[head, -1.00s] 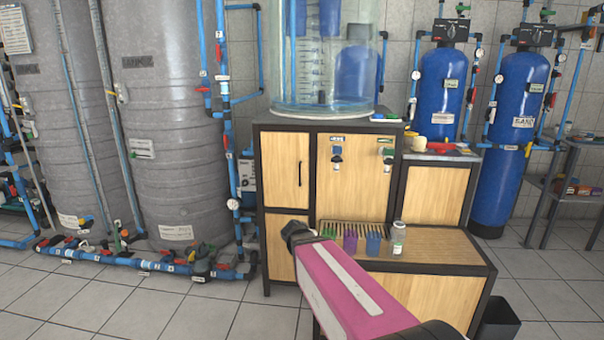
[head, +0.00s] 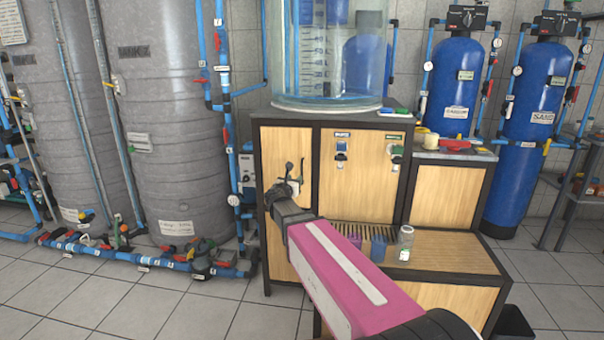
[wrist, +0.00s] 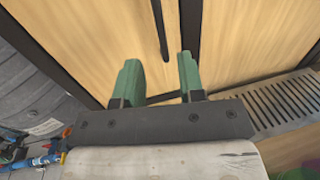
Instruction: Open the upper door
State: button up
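The upper door (head: 284,150) is a light wood panel in a dark frame at the cabinet's upper left, and it looks closed. It fills much of the wrist view (wrist: 100,35). Its black vertical bar handle (wrist: 161,32) shows there just beyond the fingertips, lined up with the gap between them. In the head view the handle is hard to separate from my gripper (head: 288,180), which is in front of the door. In the wrist view my gripper (wrist: 160,66) has its two green fingers apart with nothing between them. I cannot tell whether it touches the door.
A lower door (head: 278,245) sits below. To the right, a wooden counter (head: 450,257) with a slotted drain grate (wrist: 285,98), coloured cups and a white bottle (head: 405,243) juts forward. Grey tanks (head: 165,120) and blue pipes stand left. A clear tank (head: 330,60) stands on top.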

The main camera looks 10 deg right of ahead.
jog(key=x, duration=0.9)
jog(key=shift+w+d, duration=0.1)
grip_shut()
